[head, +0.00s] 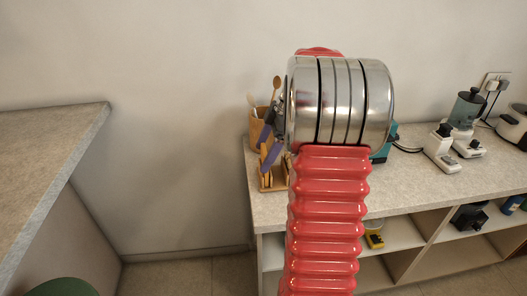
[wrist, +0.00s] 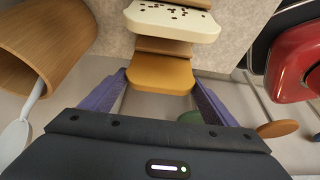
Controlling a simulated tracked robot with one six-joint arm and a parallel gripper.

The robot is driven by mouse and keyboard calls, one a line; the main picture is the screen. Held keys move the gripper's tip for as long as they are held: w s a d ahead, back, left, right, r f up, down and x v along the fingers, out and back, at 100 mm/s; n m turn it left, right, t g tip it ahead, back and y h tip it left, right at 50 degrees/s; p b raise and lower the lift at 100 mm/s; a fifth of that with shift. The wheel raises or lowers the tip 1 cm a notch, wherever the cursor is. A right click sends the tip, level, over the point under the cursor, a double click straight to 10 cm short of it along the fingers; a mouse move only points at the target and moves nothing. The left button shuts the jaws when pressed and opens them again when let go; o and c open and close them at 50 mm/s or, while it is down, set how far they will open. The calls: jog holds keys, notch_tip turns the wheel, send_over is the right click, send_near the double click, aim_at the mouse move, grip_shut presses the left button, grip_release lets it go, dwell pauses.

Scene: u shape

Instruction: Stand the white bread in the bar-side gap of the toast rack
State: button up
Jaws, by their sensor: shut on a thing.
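My gripper (wrist: 154,92) has purple fingers, one on each side of a golden-tan bread slice (wrist: 160,76), and is shut on it. The head view shows my gripper (head: 268,146) at the left end of the counter, partly behind my arm. The toast rack (head: 268,184) is wooden and sits low by the fingers. In the wrist view, a cream slice with dark spots (wrist: 172,22) is just beyond the held slice, with a brown strip between them. I cannot tell whether the held slice touches the rack, and the gap floors are hidden.
A wooden pot (wrist: 40,45) with utensils stands close to the left of my gripper. A red object (wrist: 297,65) is at the right in the wrist view. A teal object (head: 384,148) is partly hidden by my arm. White appliances (head: 441,150) stand farther right on the counter.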

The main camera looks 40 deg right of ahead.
jog(key=o, duration=0.7)
jog(key=shift+s+r, duration=0.1)
jog(key=shift+r, duration=3.95)
